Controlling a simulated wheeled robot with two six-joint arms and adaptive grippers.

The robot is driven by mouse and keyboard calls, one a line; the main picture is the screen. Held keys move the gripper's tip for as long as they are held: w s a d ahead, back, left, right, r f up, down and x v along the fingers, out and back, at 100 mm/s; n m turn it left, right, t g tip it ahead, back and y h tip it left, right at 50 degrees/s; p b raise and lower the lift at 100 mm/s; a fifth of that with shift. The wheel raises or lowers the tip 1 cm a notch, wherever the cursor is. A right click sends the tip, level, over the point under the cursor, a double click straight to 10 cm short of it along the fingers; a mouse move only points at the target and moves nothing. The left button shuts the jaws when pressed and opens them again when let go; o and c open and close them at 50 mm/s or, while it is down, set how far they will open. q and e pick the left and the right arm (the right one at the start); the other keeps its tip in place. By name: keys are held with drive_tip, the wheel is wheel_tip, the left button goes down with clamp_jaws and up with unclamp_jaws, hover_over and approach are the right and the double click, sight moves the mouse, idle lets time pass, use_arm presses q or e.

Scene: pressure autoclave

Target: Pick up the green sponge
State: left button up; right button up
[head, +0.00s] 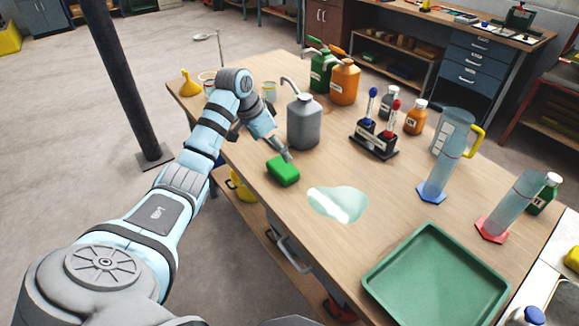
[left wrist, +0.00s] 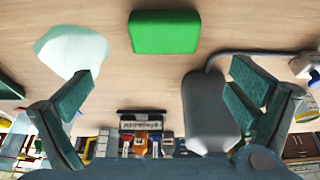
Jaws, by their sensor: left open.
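The green sponge (head: 283,171) lies on the wooden table near its left edge. My left gripper (head: 284,153) is just behind and above it in the head view. In the left wrist view the sponge (left wrist: 165,32) shows at the top middle, beyond the two spread fingers (left wrist: 160,85). The gripper is open and nothing is between its fingers. The sponge appears apart from the fingers. My right gripper is not in either view.
A grey can (head: 304,122) with a spout stands close behind the sponge. A pale liquid puddle (head: 338,204) lies to its right. A green tray (head: 436,277) is at the front right. Cylinders, bottles and a pipette stand (head: 374,140) fill the right and back.

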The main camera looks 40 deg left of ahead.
sight(282, 166)
use_arm(q)
drive_tip(key=f, duration=0.5)
drive_tip(key=shift+w+b, duration=0.3)
drive_tip(key=shift+b, duration=0.1)
drive_tip(key=x, duration=0.3)
drive_tip(key=b+x, duration=0.1)
drive_tip(key=x, duration=0.2)
drive_tip(key=shift+w+a+r, duration=0.1)
drive_tip(key=shift+w+a, duration=0.05)
drive_tip(key=shift+w, duration=0.25)
drive_tip(key=shift+s+r, duration=0.1)
drive_tip(key=shift+c, duration=0.7)
drive_tip(key=c, duration=0.6)
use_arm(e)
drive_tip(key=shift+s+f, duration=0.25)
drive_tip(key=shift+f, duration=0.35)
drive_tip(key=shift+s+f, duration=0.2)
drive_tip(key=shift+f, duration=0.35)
